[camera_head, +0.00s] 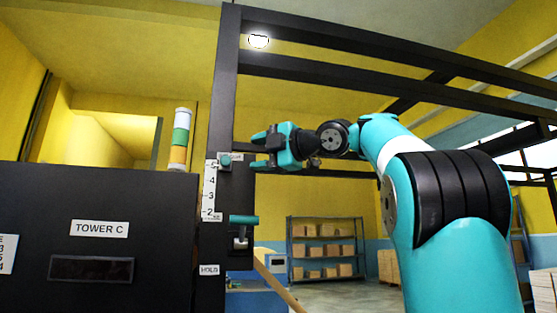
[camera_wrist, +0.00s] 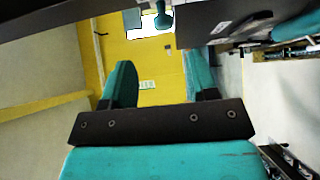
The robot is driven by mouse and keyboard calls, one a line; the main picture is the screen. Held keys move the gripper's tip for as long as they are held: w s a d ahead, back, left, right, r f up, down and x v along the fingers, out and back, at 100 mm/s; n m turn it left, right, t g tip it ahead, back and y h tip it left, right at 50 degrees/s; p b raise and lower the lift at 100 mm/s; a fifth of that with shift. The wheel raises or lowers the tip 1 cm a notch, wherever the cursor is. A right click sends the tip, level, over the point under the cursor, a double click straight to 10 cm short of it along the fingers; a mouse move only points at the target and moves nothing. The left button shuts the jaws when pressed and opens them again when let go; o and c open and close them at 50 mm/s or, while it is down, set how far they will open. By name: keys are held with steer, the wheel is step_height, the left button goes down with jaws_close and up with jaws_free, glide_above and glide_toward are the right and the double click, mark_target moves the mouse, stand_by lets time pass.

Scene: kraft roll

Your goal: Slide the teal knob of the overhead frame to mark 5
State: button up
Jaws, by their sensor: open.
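The overhead frame (camera_head: 228,100) is a black post with beams. A white scale (camera_head: 209,192) on the post shows marks 2 to 5, with 5 on top. A small teal knob (camera_head: 226,160) sits beside the scale's top, level with or slightly above mark 5. My gripper (camera_head: 259,150) is open and empty, pointing left, to the right of the knob and apart from it. In the wrist view my open fingers (camera_wrist: 163,78) have nothing between them. A teal piece on a stem (camera_wrist: 163,20) shows beyond them; I cannot tell whether it is the knob.
A teal T-shaped handle (camera_head: 243,219) is lower on the post, above a HOLD label (camera_head: 209,270). A black TOWER C cabinet (camera_head: 95,265) stands left, with a signal light (camera_head: 181,140) behind. Beams (camera_head: 340,75) run above my arm. A shelf with boxes (camera_head: 326,248) is far back.

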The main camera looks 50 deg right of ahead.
steer(key=s, duration=0.3)
steer(key=s+d, duration=0.1)
steer(key=s, duration=0.1)
steer(key=shift+b, duration=0.3)
